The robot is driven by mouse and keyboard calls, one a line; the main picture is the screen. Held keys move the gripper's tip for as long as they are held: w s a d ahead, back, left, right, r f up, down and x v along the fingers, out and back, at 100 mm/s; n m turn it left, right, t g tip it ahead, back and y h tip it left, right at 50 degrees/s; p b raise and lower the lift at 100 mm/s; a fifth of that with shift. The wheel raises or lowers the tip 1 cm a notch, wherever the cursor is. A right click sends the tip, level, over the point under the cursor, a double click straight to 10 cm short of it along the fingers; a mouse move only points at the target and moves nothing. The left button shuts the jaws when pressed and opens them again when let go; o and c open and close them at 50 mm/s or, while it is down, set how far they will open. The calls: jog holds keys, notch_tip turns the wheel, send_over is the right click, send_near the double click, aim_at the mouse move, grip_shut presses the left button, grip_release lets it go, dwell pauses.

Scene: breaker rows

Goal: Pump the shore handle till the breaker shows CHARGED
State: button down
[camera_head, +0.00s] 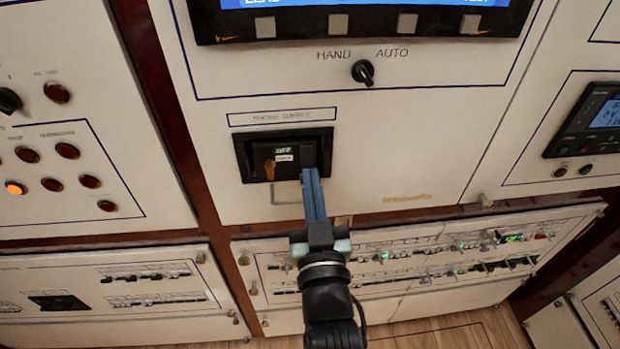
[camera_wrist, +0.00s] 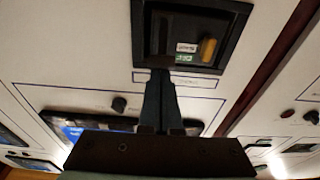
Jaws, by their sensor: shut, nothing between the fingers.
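The shore supply breaker (camera_head: 258,156) is a black recessed unit in the cream panel; it also shows in the wrist view (camera_wrist: 226,20). Its green window (camera_head: 283,150) seems to read OFF. The white label (camera_head: 284,158) beside it is too small to read. A dark upright part, seemingly the pump handle (camera_wrist: 161,32), sits at one side of the breaker, on the right in the head view. My gripper (camera_head: 311,172) is shut and empty, its fingertips at the end of that part. I cannot tell whether they touch it. The fingers hide part of the breaker's right side.
A yellow tab (camera_wrist: 207,48) is on the breaker's other side. A HAND/AUTO knob (camera_head: 363,72) and a screen (camera_head: 360,5) are above. Rows of small switches (camera_head: 400,258) lie below.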

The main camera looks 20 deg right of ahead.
jog(key=shift+s+a+f+b, duration=0.1)
jog(key=shift+s+f+b, duration=0.15)
jog(key=shift+f+b, duration=0.45)
jog(key=shift+s+a+f+b, duration=0.1)
jog(key=shift+s+f+b, duration=0.15)
jog(key=shift+f+b, duration=0.35)
jog(key=shift+f, duration=0.15)
